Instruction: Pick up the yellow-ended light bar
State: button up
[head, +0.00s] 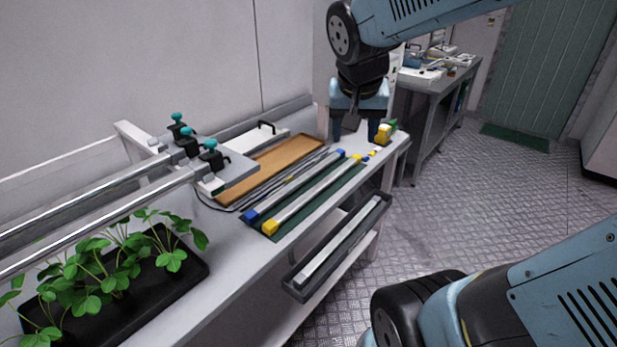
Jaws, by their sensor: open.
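The yellow-ended light bar (311,197) lies on a dark green mat (285,233) on the bench. It is a long pale bar with a yellow cap at its near end and yellow at its far end. A similar bar with blue ends (293,188) lies beside it on the left, roughly parallel. My gripper (354,133) points down over the far end of the bench, beyond the far ends of both bars. It is open and nothing shows between its fingers.
A tray of leafy plants (150,290) stands at the near left. A brown board (270,170) and teal-knobbed clamps (185,140) lie behind the bars. A yellow and green item (385,133) sits by my gripper. A lower tray (300,284) holds another pale bar.

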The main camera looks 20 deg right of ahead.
jog(key=w+a+f+m+g+h, duration=0.15)
jog(key=w+f+m, duration=0.35)
jog(key=w, duration=0.5)
jog(key=m, duration=0.2)
send_near(319, 185)
jog(key=x, duration=0.9)
jog(key=shift+d, duration=0.1)
jog(key=shift+c, duration=0.4)
grip_shut()
